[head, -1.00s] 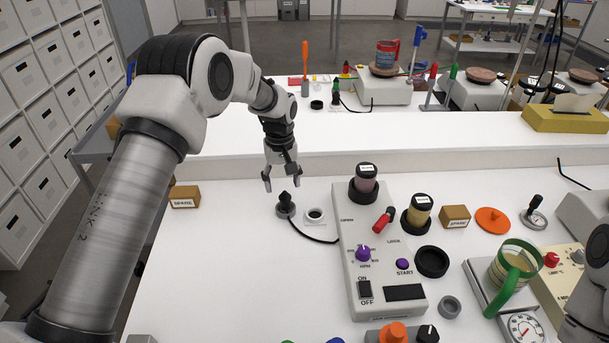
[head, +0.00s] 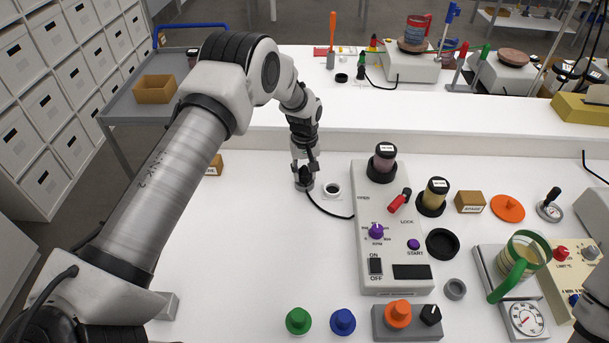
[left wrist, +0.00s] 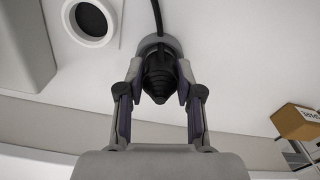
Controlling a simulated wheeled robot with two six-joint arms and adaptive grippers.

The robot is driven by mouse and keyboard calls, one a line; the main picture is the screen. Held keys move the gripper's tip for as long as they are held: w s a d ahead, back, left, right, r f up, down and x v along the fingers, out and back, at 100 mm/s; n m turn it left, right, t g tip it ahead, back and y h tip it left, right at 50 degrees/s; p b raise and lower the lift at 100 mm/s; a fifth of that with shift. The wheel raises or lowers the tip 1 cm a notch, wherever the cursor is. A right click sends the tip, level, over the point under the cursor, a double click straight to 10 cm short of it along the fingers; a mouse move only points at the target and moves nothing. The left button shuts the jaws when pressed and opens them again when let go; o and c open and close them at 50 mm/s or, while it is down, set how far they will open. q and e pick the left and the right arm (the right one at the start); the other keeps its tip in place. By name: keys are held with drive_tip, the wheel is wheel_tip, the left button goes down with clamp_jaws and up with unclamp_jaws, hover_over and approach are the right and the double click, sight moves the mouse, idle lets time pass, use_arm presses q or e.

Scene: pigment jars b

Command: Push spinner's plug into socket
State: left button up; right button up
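The spinner's plug (left wrist: 157,80) is black and ribbed, with a black cord. It stands upright on a round grey holder, left of the spinner (head: 390,280). My left gripper (head: 305,181) has come down over it from above. In the left wrist view its fingers (left wrist: 159,82) lie close on both sides of the plug, drawn in around it. The socket (head: 331,190), a white round piece with a dark centre, is on the table just right of the plug; it also shows in the left wrist view (left wrist: 92,20). No fingers of my right gripper are visible.
The cord runs from the plug to the spinner's left side. Green (head: 298,321) and blue (head: 343,322) knobs are at the front. The table left of the spinner is largely clear.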

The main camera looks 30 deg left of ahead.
use_arm(q)
clamp_jaws()
drive_tip(key=shift+f, duration=0.1)
